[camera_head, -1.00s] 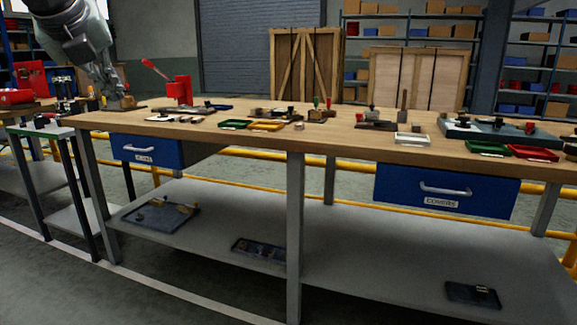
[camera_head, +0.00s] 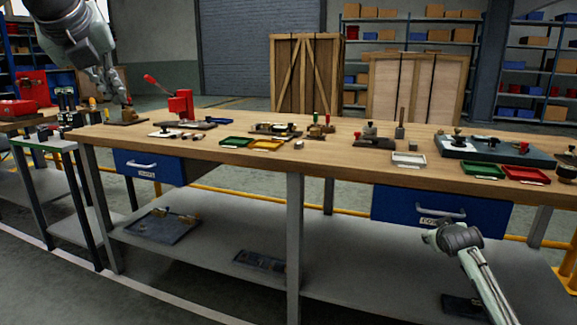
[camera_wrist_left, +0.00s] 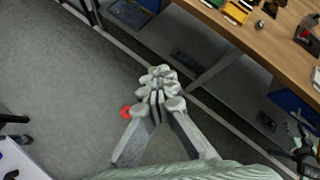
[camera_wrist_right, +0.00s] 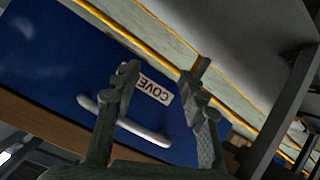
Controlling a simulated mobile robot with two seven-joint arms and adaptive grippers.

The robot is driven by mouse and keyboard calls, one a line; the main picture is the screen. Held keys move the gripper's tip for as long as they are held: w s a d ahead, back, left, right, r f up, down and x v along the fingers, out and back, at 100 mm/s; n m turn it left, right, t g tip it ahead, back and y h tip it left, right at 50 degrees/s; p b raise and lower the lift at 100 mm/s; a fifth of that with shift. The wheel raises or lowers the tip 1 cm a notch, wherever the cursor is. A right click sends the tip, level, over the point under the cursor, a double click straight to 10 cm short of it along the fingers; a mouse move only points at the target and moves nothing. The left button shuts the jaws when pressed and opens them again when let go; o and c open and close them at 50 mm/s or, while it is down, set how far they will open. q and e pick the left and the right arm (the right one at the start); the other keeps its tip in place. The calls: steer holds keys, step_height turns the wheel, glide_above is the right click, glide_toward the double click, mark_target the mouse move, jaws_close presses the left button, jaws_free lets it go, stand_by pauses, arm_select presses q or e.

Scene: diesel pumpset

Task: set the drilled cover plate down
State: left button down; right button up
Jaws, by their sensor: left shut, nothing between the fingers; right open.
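I cannot pick out a drilled cover plate in any view, and neither gripper holds one. My right gripper (camera_head: 432,232) is open in front of the blue drawer (camera_head: 390,203) labelled COVERS, which appears shut. In the right wrist view the open fingers (camera_wrist_right: 160,80) are close to the drawer's pale bar handle (camera_wrist_right: 125,122); contact cannot be told. The handle also shows in the head view (camera_head: 441,212). My left gripper (camera_head: 121,98) is at the upper left. In the left wrist view its fingers (camera_wrist_left: 158,80) are shut and empty above the floor.
The wooden bench (camera_head: 330,153) carries several small trays and fixtures, including a white tray (camera_head: 408,159) and a blue-grey board (camera_head: 495,149). A second blue drawer (camera_head: 147,166) is at the left. A grey lower shelf (camera_head: 220,235) and bench legs lie below.

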steer(key=s+a+f+g+y, duration=0.1)
steer(key=s+a+f+g, duration=0.25)
steer(key=s+f, duration=0.8)
steer(key=s+a+f+g, duration=0.3)
steer(key=s+a+f, duration=0.1)
steer(key=s+f, duration=0.8)
arm_select(q)
steer(key=s+d+f, duration=0.3)
steer(key=d+f, duration=0.1)
steer(key=f, duration=0.3)
steer(key=s+d+f+m+h, duration=0.1)
steer(key=s+d+f, duration=0.1)
steer(key=d+f, duration=0.2)
steer(key=s+d+f, duration=0.3)
steer(key=d+f, duration=0.1)
steer(key=f, duration=0.6)
steer(key=shift+s+m+h, duration=0.3)
steer(key=shift+m, duration=0.1)
arm_select(e)
steer(key=s+a+f+g+y, duration=0.1)
steer(key=s+a+f, duration=0.1)
steer(key=s, duration=0.9)
steer(key=s+a+f+g, duration=0.1)
steer(key=s+a, duration=0.3)
steer(key=s, duration=0.8)
steer(key=shift+a+f+n+y, duration=0.15)
steer(key=shift+f+n+y, duration=0.2)
steer(key=shift+f, duration=0.5)
arm_select(q)
steer(key=shift+d, duration=0.15)
